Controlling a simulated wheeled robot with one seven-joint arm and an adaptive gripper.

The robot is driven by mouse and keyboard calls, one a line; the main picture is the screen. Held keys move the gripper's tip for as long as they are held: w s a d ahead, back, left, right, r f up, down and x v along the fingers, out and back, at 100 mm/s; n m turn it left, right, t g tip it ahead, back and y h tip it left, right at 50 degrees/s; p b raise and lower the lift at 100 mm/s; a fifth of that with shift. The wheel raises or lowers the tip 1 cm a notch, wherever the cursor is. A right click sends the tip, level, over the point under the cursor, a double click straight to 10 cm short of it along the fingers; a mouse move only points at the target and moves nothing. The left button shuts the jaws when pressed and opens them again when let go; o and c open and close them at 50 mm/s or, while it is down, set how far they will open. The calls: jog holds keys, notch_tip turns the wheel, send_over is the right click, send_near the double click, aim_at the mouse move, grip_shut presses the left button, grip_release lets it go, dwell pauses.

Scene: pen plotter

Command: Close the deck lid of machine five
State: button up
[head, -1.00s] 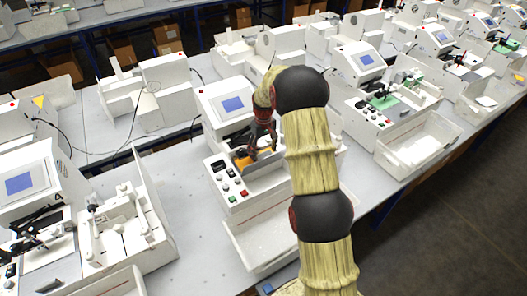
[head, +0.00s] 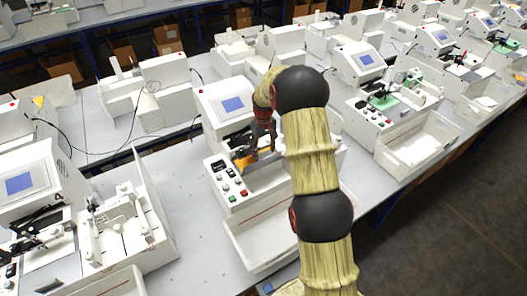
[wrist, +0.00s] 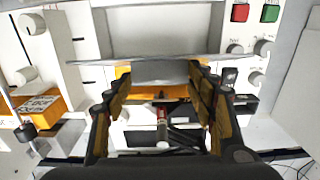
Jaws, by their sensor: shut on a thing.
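The machine (head: 225,105) under my arm is white, with a blue screen and a row of buttons. A grey upright plate (head: 265,172), seemingly its deck lid, stands beside an orange part (head: 243,161). My gripper (head: 262,150) is down at this deck, partly hidden by my arm. In the wrist view, my gripper (wrist: 160,76) has its fingers on both sides of a grey block (wrist: 160,71) at the lid's edge and is shut on it. The pale lid panel (wrist: 160,30) lies just beyond. I cannot read a machine number.
Red and green buttons (wrist: 254,12) and knobs sit close to the right of the lid in the wrist view. An orange labelled block (wrist: 42,108) is at left. A white tray (head: 270,235) stands in front. Other machines (head: 370,70) line the bench.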

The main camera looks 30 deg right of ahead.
aim_at(267, 157)
jog(key=shift+s+b, duration=0.1)
jog(key=shift+b, duration=0.2)
jog(key=s+t+b, duration=0.1)
jog(key=b, duration=0.2)
jog(key=s+f+t+b, duration=0.1)
jog(key=b, duration=0.3)
jog(key=shift+s+t, duration=0.3)
jog(key=shift+t, duration=0.1)
jog(key=s+f+t+b, duration=0.1)
jog(key=s+f+b, duration=0.2)
jog(key=b, duration=0.8)
jog(key=s+f+t+b, duration=0.2)
jog(key=s+f+b, duration=0.1)
jog(key=b, duration=0.9)
jog(key=shift+s+d+f, duration=0.1)
jog(key=shift+s+f, duration=0.25)
jog(key=shift+s, duration=0.4)
jog(key=o, duration=1.4)
jog(key=shift+s, duration=0.1)
jog(key=shift+c, duration=0.2)
jog(key=o, duration=0.3)
jog(key=shift+r, duration=0.1)
jog(key=shift+o, duration=0.2)
